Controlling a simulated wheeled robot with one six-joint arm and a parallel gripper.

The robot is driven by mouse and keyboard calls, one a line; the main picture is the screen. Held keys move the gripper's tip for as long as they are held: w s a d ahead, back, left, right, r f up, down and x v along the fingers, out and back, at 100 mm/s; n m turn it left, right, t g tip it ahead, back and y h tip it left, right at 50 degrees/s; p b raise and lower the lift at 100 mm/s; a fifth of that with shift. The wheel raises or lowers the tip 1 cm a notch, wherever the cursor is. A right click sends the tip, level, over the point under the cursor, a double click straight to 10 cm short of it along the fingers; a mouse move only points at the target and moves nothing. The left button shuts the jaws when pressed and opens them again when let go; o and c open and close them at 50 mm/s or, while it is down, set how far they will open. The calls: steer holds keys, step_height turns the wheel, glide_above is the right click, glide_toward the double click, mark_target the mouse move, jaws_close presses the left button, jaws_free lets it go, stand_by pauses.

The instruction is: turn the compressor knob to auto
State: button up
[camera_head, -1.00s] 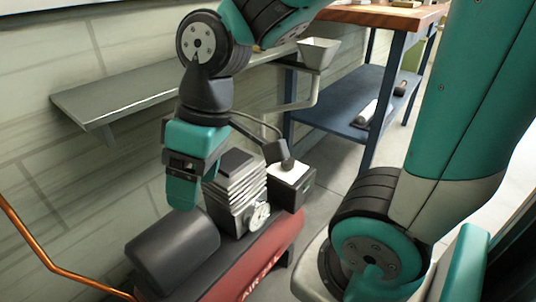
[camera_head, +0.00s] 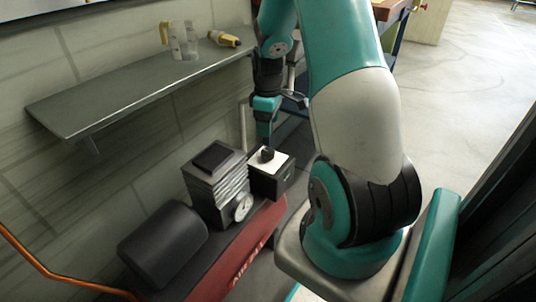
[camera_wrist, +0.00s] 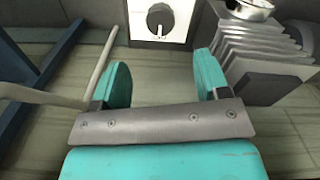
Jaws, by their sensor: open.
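The compressor has a red tank (camera_head: 240,262) at the lower middle of the head view. Its black knob (camera_head: 267,154) stands on the white top of a dark control box (camera_head: 272,180). In the wrist view the knob (camera_wrist: 158,22) shows at the top, on the white plate (camera_wrist: 180,12), beyond and between my fingertips. My gripper (camera_wrist: 163,75) is open and empty, with its two teal fingers apart. In the head view it (camera_head: 268,128) hangs just behind the box, apart from the knob as far as I can tell. The knob's setting marks are too small to read.
Beside the box stand the finned pump block (camera_head: 217,186), a round gauge (camera_head: 243,207) and a black cylinder (camera_head: 163,245). A grey wall shelf (camera_head: 130,92) holds a yellow-handled tool (camera_head: 224,39) and clear containers (camera_head: 180,40). A copper pipe (camera_head: 50,270) runs at lower left.

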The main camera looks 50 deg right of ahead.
mark_target(268, 151)
step_height(268, 151, down, 10)
steer(key=b, duration=0.3)
steer(key=shift+f, duration=0.2)
steer(key=c, duration=0.9)
